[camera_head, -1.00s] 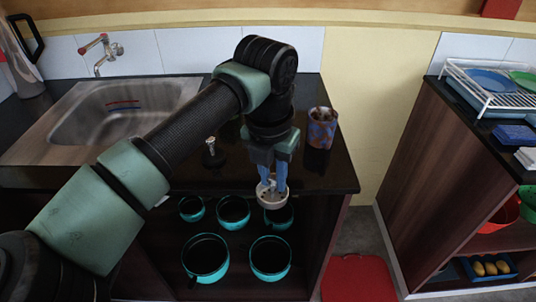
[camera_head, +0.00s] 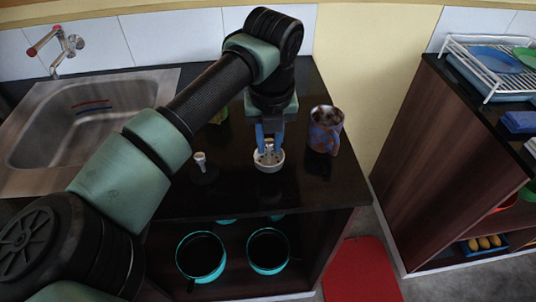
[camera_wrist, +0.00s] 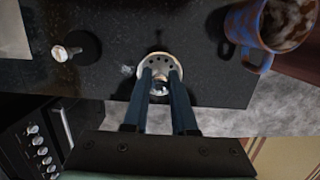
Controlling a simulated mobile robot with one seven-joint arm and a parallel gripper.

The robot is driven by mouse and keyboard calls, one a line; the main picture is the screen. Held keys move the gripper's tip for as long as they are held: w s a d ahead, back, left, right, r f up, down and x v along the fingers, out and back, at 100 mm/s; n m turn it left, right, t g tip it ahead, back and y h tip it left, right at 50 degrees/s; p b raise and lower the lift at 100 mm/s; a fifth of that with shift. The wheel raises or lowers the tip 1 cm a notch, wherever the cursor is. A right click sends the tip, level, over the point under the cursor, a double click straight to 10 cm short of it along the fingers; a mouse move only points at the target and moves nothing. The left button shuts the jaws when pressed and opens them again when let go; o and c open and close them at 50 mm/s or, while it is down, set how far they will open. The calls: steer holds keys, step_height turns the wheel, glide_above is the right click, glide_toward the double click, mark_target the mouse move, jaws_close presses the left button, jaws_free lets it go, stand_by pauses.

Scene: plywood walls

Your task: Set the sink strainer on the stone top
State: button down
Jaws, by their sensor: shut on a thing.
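The sink strainer (camera_head: 269,162) is a small pale round cup with holes and a centre knob. My gripper (camera_head: 268,146) is shut on its knob. The strainer is over the dark stone top (camera_head: 240,185), near its front edge; I cannot tell whether it touches the surface. In the wrist view the strainer (camera_wrist: 160,68) shows between my fingertips (camera_wrist: 160,82), with the stone top (camera_wrist: 200,85) beneath it.
A blue and brown mug (camera_head: 325,130) stands right of the strainer. A dark round stopper with a metal knob (camera_head: 201,165) is to its left. The sink (camera_head: 80,120) is further left. Teal pots (camera_head: 268,252) sit on the shelf below.

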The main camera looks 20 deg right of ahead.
mark_target(269, 160)
steer(key=shift+f, duration=2.15)
steer(key=c, duration=0.7)
jaws_free()
steer(key=shift+f, duration=0.15)
steer(key=r, duration=0.4)
steer(key=s+r, duration=0.1)
steer(key=r, duration=0.7)
steer(key=shift+s+a+r, duration=0.15)
steer(key=shift+s+a, duration=0.1)
steer(key=shift+s, duration=0.1)
